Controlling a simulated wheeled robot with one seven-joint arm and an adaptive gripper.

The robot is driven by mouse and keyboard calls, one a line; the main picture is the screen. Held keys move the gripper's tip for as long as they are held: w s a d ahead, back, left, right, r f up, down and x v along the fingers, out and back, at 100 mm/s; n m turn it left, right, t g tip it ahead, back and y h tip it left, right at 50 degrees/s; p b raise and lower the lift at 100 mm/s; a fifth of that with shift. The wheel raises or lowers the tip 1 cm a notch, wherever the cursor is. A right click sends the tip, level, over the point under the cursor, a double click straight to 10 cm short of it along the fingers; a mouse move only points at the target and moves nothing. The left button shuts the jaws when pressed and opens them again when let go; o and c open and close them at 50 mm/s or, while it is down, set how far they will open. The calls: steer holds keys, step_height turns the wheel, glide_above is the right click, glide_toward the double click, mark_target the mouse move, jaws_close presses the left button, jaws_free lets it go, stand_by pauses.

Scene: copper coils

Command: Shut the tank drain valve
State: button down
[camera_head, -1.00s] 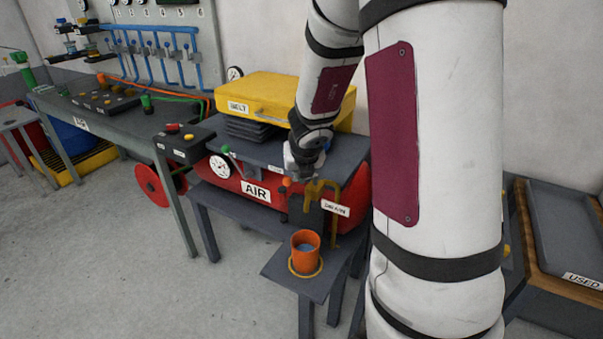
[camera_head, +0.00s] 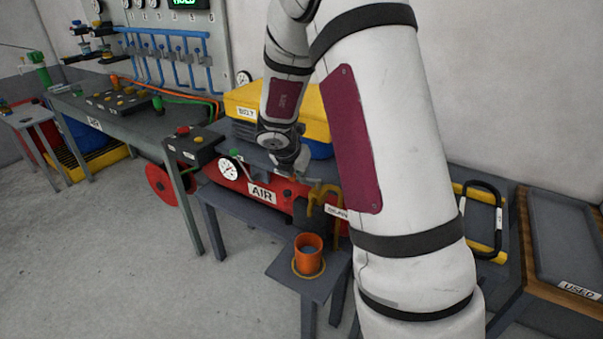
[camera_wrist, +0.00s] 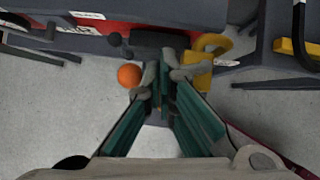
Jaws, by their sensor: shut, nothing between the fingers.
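The red air tank (camera_head: 235,182), marked AIR, lies under a grey top. At its right end are a yellow bent pipe (camera_head: 316,196) and a partly hidden white drain label (camera_head: 336,212). My gripper (camera_head: 300,176) is just above this end. In the wrist view my gripper (camera_wrist: 161,82) is shut and empty, with the yellow pipe (camera_wrist: 204,52) close on its right. A round orange knob (camera_wrist: 129,75) is just left of the fingertips, apparently apart from them. The valve's lever is not clearly visible, and I cannot tell its position.
A yellow belt box (camera_head: 240,100) sits behind the tank. A bench (camera_head: 125,125) is on the left and a used-parts tray (camera_head: 565,235) on the right.

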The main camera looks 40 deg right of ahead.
steer(key=shift+s+d, duration=0.15)
steer(key=shift+s+d, duration=0.4)
steer(key=shift+d, duration=0.05)
